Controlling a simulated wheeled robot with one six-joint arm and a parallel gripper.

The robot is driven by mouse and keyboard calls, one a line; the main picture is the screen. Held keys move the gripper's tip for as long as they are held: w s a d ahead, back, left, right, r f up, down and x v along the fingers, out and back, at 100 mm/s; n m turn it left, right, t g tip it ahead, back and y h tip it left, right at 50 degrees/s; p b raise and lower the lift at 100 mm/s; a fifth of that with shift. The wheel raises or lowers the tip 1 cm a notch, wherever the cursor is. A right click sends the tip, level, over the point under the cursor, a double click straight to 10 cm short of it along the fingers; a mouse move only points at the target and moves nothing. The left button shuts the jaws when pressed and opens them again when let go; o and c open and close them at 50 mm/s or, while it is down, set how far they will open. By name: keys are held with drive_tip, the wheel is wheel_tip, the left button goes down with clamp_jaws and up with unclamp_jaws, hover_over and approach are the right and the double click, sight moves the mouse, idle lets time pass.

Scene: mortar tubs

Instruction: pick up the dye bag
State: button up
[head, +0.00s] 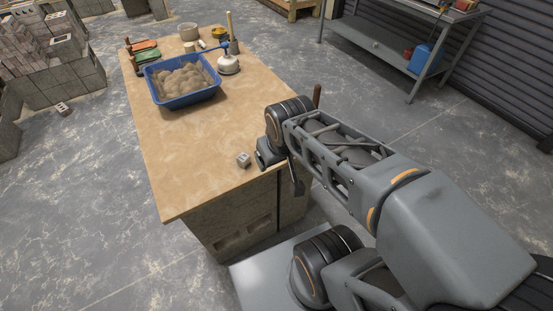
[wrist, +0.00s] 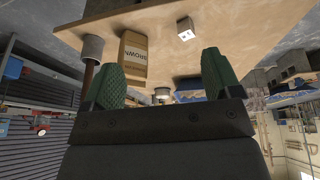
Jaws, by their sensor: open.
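The dye bag (wrist: 134,58) is a small tan-brown packet with dark lettering that appears upside down in the wrist view. It stands on the tan tabletop (head: 195,165), beyond my fingers and nearer the left one. In the head view I cannot make it out; my arm covers that part of the table. My gripper (wrist: 161,64) has two green ribbed fingers spread wide, with nothing between them. In the head view my gripper (head: 268,156) is low by the table's right edge.
A small pale grey block (head: 243,160) lies near my gripper, also in the wrist view (wrist: 185,28). A grey cylinder (wrist: 92,48) with a brown handle stands beside the bag.

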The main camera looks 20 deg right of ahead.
drive_tip(key=shift+s+a+f+m+y, duration=0.2)
drive_tip(key=shift+s+a+m+y, duration=0.1)
drive_tip(key=shift+s+a, duration=0.25)
drive_tip(key=shift+r, duration=0.1)
drive_tip(key=shift+o, duration=1.2)
drive_tip(key=shift+d, duration=0.1)
